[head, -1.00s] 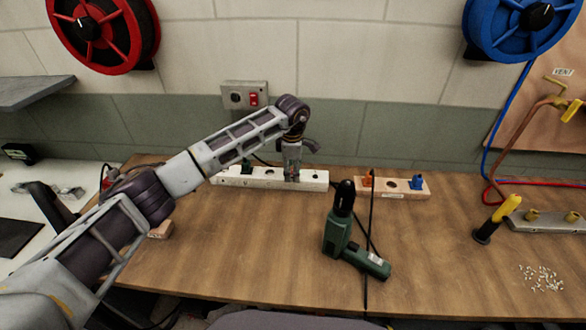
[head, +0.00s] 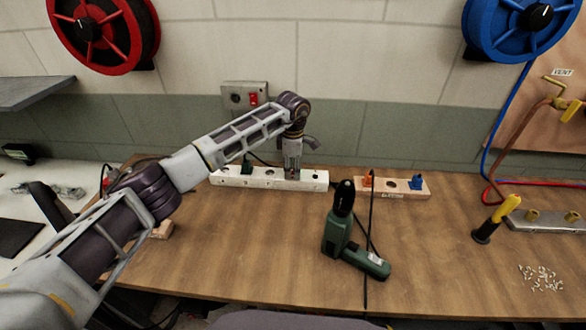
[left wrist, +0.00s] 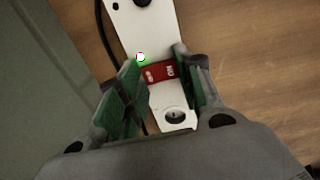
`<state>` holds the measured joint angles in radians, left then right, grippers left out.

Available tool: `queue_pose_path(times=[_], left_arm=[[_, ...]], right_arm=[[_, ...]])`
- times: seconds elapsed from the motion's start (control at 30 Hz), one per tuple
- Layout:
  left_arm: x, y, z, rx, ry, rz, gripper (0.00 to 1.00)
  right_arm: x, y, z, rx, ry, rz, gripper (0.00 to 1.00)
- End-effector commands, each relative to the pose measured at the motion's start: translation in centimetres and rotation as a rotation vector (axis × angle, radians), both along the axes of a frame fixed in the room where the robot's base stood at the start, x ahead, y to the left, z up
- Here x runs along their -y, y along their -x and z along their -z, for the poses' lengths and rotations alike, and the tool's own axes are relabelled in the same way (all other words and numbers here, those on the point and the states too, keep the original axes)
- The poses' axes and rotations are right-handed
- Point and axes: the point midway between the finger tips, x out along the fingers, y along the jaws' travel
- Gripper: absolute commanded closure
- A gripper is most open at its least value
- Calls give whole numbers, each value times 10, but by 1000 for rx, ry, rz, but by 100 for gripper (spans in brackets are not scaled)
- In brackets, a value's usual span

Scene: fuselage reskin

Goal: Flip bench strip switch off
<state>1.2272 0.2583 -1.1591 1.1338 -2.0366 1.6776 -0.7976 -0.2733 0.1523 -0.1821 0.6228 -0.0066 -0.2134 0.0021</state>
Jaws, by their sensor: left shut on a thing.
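The white bench strip (head: 228,177) lies along the back of the wooden bench. In the left wrist view its bare white face (left wrist: 151,27) runs up from my gripper. My left gripper (head: 292,174) points down at the strip's right part. In the left wrist view the gripper's green-padded fingers (left wrist: 160,72) are at both sides of the red switch (left wrist: 158,73), closed in on it. White ON lettering shows on the switch; its tilt cannot be told. A small lamp (left wrist: 141,57) beside it glows green-white. My right gripper is out of view.
A wooden socket strip (head: 401,194) with orange and blue plugs lies to the right. A wall box (head: 245,94) is behind my arm.

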Motion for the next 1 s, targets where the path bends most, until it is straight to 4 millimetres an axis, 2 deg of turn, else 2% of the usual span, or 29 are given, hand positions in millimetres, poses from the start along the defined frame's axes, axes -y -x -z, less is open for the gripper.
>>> queue_pose_path(times=[0.27, 0.53, 0.57, 0.7, 0.9, 1.0], left_arm=[[0, -1, -1, -38, 0, -1, 88], [0, -1, -1, -39, 1, -1, 88], [0, -1, -1, -39, 1, -1, 61], [0, -1, -1, -39, 1, -1, 43], [0, -1, -1, -39, 1, -1, 43], [0, -1, -1, -39, 1, -1, 43]], right_arm=[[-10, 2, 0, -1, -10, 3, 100], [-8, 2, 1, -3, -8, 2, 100], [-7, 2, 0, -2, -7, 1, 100], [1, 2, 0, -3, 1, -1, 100], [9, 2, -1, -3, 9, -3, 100], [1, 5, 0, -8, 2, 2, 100]])
